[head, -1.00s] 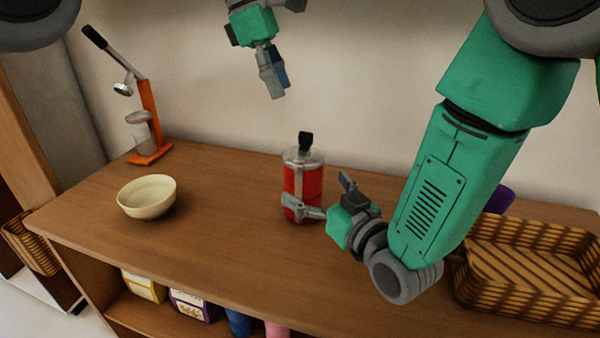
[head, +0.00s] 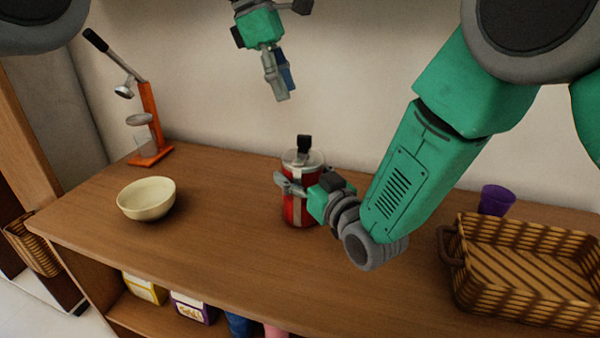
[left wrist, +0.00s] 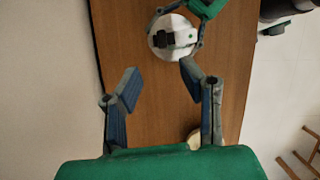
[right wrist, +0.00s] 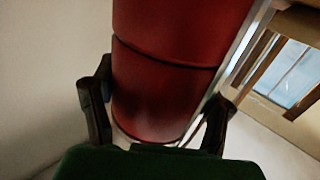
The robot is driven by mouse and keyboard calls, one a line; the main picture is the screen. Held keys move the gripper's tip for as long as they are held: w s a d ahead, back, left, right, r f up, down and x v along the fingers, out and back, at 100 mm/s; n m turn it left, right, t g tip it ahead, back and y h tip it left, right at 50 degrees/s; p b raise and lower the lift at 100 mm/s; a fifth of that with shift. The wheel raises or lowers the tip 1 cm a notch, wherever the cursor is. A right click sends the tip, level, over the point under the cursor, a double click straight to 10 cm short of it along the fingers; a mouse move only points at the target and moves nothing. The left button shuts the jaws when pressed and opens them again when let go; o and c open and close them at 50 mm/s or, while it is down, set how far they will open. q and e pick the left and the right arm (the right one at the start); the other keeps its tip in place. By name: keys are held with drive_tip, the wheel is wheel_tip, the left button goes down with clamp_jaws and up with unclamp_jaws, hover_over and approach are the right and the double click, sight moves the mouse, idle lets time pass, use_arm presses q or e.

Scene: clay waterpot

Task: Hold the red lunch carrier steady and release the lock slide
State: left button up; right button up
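The red lunch carrier (head: 290,208) stands upright on the table, with a silver lid, a silver side frame and a black piece on top. Its lid shows from above in the left wrist view (left wrist: 160,48), and its red tiers fill the middle of the right wrist view (right wrist: 165,75). My right gripper (head: 292,186) has its fingers on either side of the carrier's body and appears closed against it. My left gripper (head: 281,92) hangs empty above and behind the carrier, its fingers apart in the left wrist view (left wrist: 160,78). I cannot make out the lock slide clearly.
A cream bowl (head: 147,198) and an orange press (head: 150,130) stand to the left. A wicker basket (head: 530,312) and a purple cup (head: 496,200) are to the right. The table (head: 225,225) between bowl and carrier is clear.

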use_arm(q)
drive_tip(key=shift+d, duration=0.35)
clamp_jaws()
drive_tip(key=shift+w+d+r+m+t+y, duration=0.2)
drive_tip(key=shift+d+m+t+y, duration=0.45)
drive_tip(key=shift+m, duration=2.5)
drive_tip(key=shift+w+d+r+m+t+y, duration=0.1)
drive_tip(key=shift+w+d+m+t+y, duration=0.45)
drive_tip(key=shift+m, duration=2.55)
drive_tip(key=shift+s+d+r+m+t+y, duration=0.1)
drive_tip(key=shift+d+m+t+y, duration=0.55)
drive_tip(key=shift+m, duration=2.5)
drive_tip(key=shift+d+t+h, duration=0.1)
drive_tip(key=shift+t+h, duration=0.15)
drive_tip(key=shift+t, duration=0.1)
